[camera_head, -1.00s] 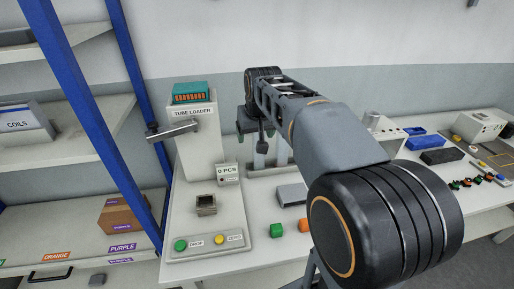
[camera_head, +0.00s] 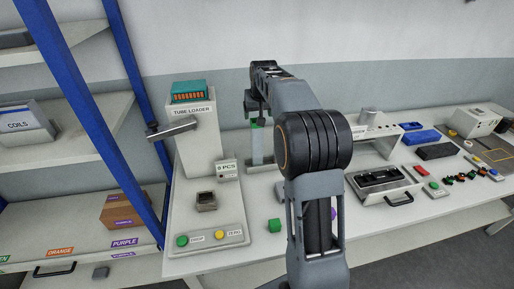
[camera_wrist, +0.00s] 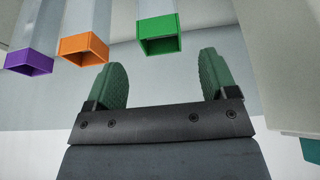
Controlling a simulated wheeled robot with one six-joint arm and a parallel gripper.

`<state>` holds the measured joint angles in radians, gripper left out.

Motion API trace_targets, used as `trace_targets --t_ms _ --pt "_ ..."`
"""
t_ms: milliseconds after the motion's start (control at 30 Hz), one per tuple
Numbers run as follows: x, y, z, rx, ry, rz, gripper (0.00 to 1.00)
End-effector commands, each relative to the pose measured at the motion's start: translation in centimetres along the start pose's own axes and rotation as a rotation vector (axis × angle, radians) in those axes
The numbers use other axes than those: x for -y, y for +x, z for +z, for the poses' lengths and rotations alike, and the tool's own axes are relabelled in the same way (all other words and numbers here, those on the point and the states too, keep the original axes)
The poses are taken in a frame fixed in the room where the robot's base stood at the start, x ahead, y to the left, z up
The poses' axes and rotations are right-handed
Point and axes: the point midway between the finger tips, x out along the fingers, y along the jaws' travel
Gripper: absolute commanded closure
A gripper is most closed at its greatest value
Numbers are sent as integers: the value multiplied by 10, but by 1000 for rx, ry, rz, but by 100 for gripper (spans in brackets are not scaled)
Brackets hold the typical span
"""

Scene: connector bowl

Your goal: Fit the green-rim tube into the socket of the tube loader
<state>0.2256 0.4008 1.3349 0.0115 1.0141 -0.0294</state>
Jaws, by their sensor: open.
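The green-rim tube (camera_wrist: 159,34) is clear with a square green rim. In the wrist view its rim lies between the lines of my two green finger pads, slightly beyond their tips. My gripper (camera_wrist: 164,70) is open and empty. In the head view the green-rim tube (camera_head: 262,148) stands upright at the back of the table, with my gripper (camera_head: 258,112) close to its top; contact cannot be told. The tube loader (camera_head: 193,140) is a pale tower at the left, with its square socket (camera_head: 206,201) in front.
An orange-rim tube (camera_wrist: 84,49) and a purple-rim tube (camera_wrist: 29,62) hang in line beside the green one in the wrist view. A blue-posted shelf (camera_head: 88,105) borders the left.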

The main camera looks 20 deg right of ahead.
Motion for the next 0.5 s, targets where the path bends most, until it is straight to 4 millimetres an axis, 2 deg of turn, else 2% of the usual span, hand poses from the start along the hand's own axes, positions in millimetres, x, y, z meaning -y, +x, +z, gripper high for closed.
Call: trace_targets --t_ms 233,500 --pt "1 14 0 2 -1 0 21" --pt "1 49 2 1 0 0 21"
